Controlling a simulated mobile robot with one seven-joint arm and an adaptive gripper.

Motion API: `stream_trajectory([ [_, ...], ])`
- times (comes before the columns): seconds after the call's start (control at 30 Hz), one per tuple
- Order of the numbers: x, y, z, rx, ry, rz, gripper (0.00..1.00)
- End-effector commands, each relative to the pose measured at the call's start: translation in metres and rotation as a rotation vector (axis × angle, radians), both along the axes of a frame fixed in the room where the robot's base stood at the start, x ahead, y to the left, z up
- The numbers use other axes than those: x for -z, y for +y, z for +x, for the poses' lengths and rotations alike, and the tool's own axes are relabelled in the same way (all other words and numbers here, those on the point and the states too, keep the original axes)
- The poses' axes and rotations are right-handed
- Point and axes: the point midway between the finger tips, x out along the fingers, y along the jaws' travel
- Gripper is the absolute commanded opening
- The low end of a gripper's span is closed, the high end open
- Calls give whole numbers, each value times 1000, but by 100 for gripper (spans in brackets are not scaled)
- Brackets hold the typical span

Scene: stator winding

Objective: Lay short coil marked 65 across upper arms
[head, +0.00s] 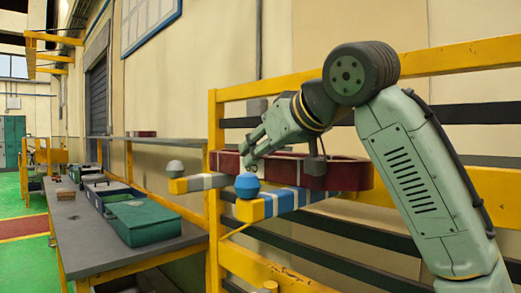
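A long dark red coil (340,172) lies level across, or just above, the two upper arms of the yellow rack; I cannot tell if it rests on them. No number is readable on it. The left upper arm (178,186) has a yellow end, pale bands and a grey ball. The right upper arm (285,201) has a yellow end, blue and white bands and a blue ball. My gripper (249,164) points down at the coil's left part, its fingertips at the coil's rim. Whether its fingers are closed on the coil is unclear at this size.
The yellow rack frame (214,200) with dark rails stands behind the arms. A lower yellow arm end (270,286) shows at the bottom. At left, a grey workbench (90,245) carries a green case (142,222) and other boxes. Green floor beyond the bench is open.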

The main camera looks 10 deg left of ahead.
Motion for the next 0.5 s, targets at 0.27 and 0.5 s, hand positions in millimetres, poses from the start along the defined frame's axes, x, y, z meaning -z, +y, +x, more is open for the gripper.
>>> stream_trajectory([
  [0.27, -1, 0, 0, 0, 0, 0, 45],
  [0.5, -1, 0, 0, 0, -1, 1, 45],
])
